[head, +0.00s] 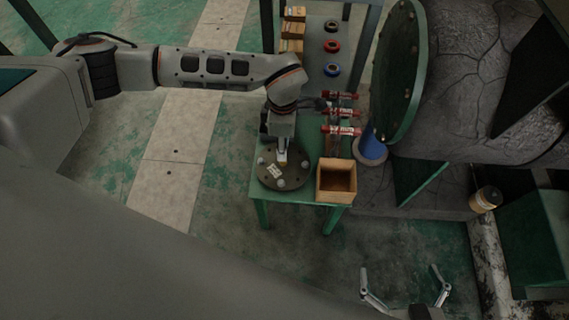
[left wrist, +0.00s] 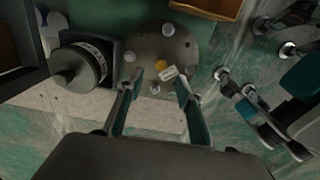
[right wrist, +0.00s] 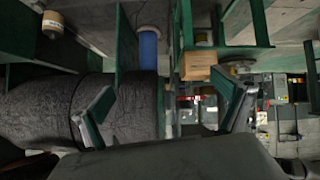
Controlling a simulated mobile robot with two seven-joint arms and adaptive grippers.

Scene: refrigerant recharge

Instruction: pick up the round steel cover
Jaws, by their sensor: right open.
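The round steel cover (head: 294,174) is a dark grey disc lying flat at the near end of the green table, with several pale round knobs near its rim, a small white label and a yellow spot. My left gripper (head: 282,158) points down over it. In the left wrist view, the left gripper (left wrist: 158,85) has its fingers apart, with nothing held between them, and the cover (left wrist: 160,42) lies beyond the fingertips. My right gripper (head: 404,285) is open and empty at the lower right, away from the table; its spread fingers also show in the right wrist view (right wrist: 165,110).
An open cardboard box (head: 336,193) stands right beside the cover. Red-capped canisters (head: 341,130), a red ring (head: 331,46) and a blue ring (head: 331,69) lie farther back. A large green flange (head: 398,75) and dark pipe rise at right. Floor left of the table is clear.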

